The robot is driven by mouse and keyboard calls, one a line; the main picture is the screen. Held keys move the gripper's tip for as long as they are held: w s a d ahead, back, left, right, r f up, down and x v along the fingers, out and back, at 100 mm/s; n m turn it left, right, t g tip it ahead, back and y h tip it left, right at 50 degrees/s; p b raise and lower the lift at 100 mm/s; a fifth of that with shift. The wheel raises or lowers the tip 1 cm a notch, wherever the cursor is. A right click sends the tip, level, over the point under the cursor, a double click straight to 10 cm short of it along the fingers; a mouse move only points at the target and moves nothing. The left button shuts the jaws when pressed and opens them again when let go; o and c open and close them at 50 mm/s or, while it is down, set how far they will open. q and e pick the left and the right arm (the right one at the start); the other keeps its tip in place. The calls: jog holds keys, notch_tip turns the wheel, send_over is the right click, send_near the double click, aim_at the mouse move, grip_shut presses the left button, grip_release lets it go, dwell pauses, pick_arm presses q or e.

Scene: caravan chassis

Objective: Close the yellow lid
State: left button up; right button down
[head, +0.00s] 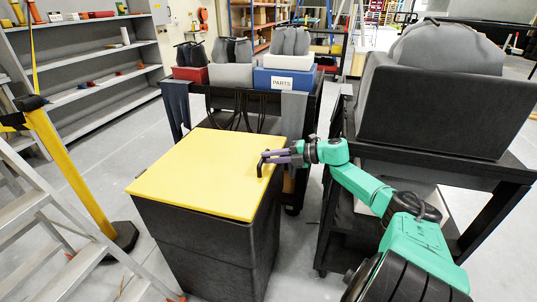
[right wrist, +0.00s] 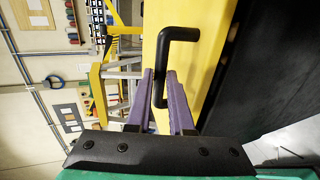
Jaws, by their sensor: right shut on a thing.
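The yellow lid (head: 200,172) lies flat, or very nearly so, across the top of a black box (head: 205,245) in the head view. I cannot tell whether a thin gap remains under its edge. A black bar handle (right wrist: 163,48) stands on the lid near its right edge. My right gripper (head: 272,157), with purple fingers, reaches in from the right and is shut on this handle. In the right wrist view the two fingers (right wrist: 160,85) lie on either side of the bar. The yellow lid face (right wrist: 207,45) fills the strip behind them. My left gripper is not in view.
A black cart (head: 440,165) with a large dark bin stands close on the right, beside my arm. Another cart behind the box carries a blue parts bin (head: 285,80). A ladder (head: 60,235) and a yellow post (head: 75,170) stand at the left.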

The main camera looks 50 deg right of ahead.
jog(key=shift+s+d+f, duration=0.1)
jog(key=shift+d+f, duration=0.1)
jog(key=shift+f, duration=0.7)
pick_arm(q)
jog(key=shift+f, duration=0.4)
pick_arm(e)
jog(key=shift+r, duration=0.1)
jog(key=c, duration=0.8)
grip_release()
pick_arm(q)
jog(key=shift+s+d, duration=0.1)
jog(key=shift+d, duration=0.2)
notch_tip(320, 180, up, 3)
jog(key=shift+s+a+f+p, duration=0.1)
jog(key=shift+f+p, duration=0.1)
jog(key=shift+p, duration=1.05)
pick_arm(e)
notch_tip(320, 180, up, 20)
